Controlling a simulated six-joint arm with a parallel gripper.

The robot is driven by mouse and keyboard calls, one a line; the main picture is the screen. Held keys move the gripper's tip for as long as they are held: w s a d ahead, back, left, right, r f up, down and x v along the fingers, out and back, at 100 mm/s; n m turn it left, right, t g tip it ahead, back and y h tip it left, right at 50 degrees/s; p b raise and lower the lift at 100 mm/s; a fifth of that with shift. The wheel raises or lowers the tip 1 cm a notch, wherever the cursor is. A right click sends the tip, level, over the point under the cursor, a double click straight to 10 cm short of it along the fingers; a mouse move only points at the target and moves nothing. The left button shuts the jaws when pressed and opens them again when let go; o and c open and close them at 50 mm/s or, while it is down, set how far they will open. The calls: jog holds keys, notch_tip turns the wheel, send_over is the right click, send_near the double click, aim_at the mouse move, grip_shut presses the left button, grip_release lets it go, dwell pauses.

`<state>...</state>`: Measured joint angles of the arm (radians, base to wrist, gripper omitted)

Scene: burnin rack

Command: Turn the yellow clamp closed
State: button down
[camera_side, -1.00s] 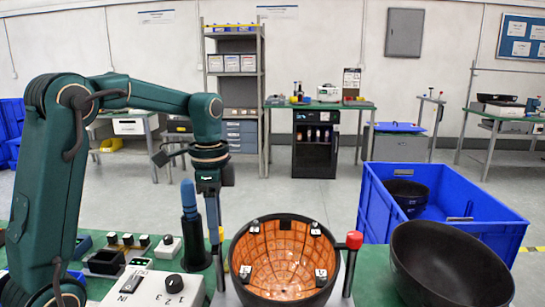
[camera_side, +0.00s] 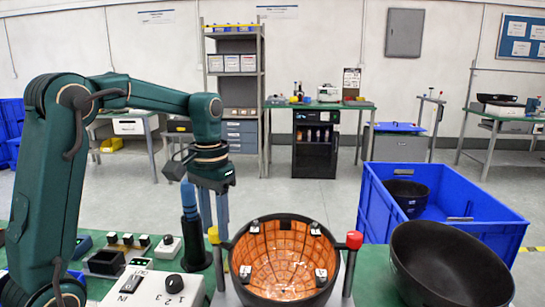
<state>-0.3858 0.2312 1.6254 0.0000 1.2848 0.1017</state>
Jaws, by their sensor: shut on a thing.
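The yellow clamp (camera_side: 213,236) stands at the left rim of a dark bowl (camera_side: 284,260) with an orange tiled inside. My gripper (camera_side: 214,228) points down from above. Its two fingers are on either side of the yellow clamp's knob and shut on it. The lower part of the clamp is partly hidden beside the bowl and the control box. A red clamp (camera_side: 354,240) stands upright at the bowl's right rim, apart from my gripper.
A blue-topped dark post (camera_side: 190,215) stands close behind and left of my gripper. A control box (camera_side: 155,290) with a knob is at front left. An empty black bowl (camera_side: 450,265) and a blue crate (camera_side: 470,225) are at right.

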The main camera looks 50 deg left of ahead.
aim_at(216, 229)
jog(key=n, duration=0.5)
jog(key=shift+r, duration=0.1)
dwell(0.4)
jog(key=c, duration=0.5)
grip_release()
jog(key=shift+c, duration=0.2)
jog(key=shift+r, duration=2.55)
